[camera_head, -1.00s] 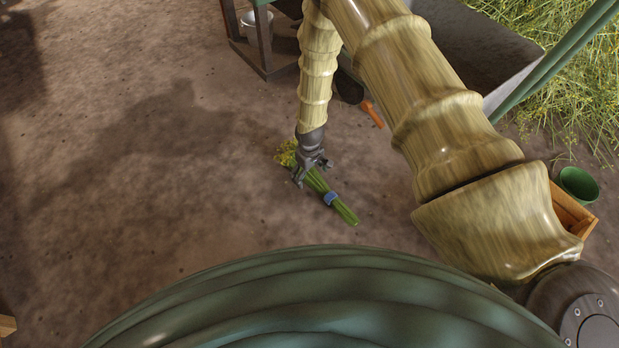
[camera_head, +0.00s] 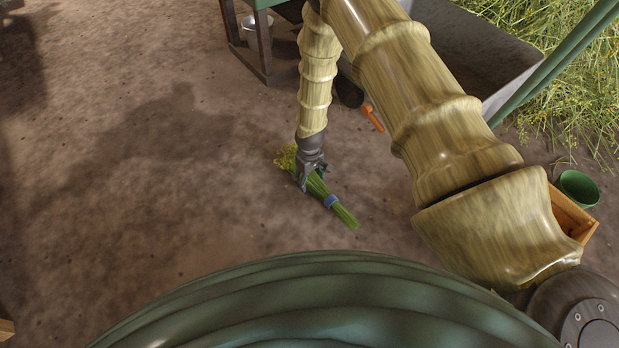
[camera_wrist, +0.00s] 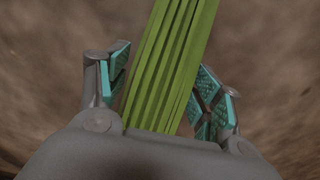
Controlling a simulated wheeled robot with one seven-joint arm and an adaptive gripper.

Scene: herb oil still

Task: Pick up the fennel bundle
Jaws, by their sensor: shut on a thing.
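The fennel bundle (camera_head: 344,214) is a sheaf of green stalks with yellow-green tops and a blue band around the stalks. In the head view it slants from upper left to lower right at the earth floor. My gripper (camera_head: 311,180) comes from above and is shut on the bundle, between the yellow tops and the blue band. In the wrist view the green stalks (camera_wrist: 168,65) pass between the teal-padded fingers of my gripper (camera_wrist: 165,90). I cannot tell whether the bundle touches the floor.
An orange-handled tool (camera_head: 373,118) lies right of my gripper. A metal trough (camera_head: 470,50) and cut herbs (camera_head: 570,70) are at upper right. A green bucket (camera_head: 578,187) sits by a wooden crate (camera_head: 572,215) at right. The floor (camera_head: 150,180) to the left is clear.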

